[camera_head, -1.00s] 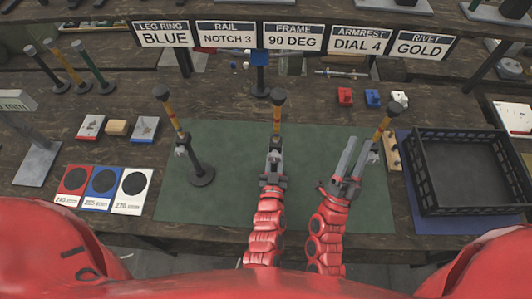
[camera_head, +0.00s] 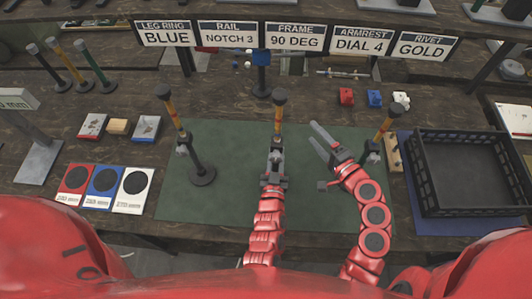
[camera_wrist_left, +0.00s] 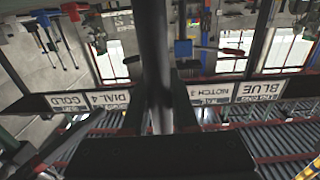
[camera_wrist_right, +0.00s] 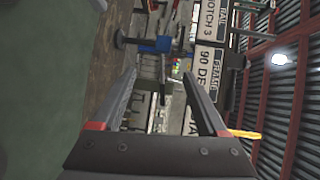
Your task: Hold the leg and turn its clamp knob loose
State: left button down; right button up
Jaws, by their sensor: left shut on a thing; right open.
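Three legs with dark tops and yellow-orange bands stand at the green mat (camera_head: 235,200). My left gripper (camera_head: 276,160) is shut on the middle leg (camera_head: 278,118), low on its shaft. In the left wrist view the leg (camera_wrist_left: 155,60) rises as a dark post between the fingers. A small grey fitting, perhaps the clamp knob (camera_head: 277,144), shows just above the left jaws; its details are too small to tell. My right gripper (camera_head: 313,132) is open and empty, right of the middle leg and apart from it. Its fingers (camera_wrist_right: 160,100) point up-left in the head view.
The left leg (camera_head: 170,112) has a round base on the mat; the right leg (camera_head: 386,122) stands near the black crate (camera_head: 470,212). Coloured cards (camera_head: 104,188) lie at the left. Small red and blue blocks (camera_head: 346,96) lie behind the mat. Setting signs (camera_head: 294,38) hang above.

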jog(key=s+a+r+n+g+y, duration=0.3)
jog(key=s+n+g+y, duration=0.15)
jog(key=s, duration=0.25)
jog(key=n+g, duration=0.3)
send_near(276, 158)
notch_tip(276, 158, down, 2)
jog(key=w+a, duration=0.1)
jog(key=x, duration=1.2)
jog(key=shift+w, duration=0.1)
grip_shut()
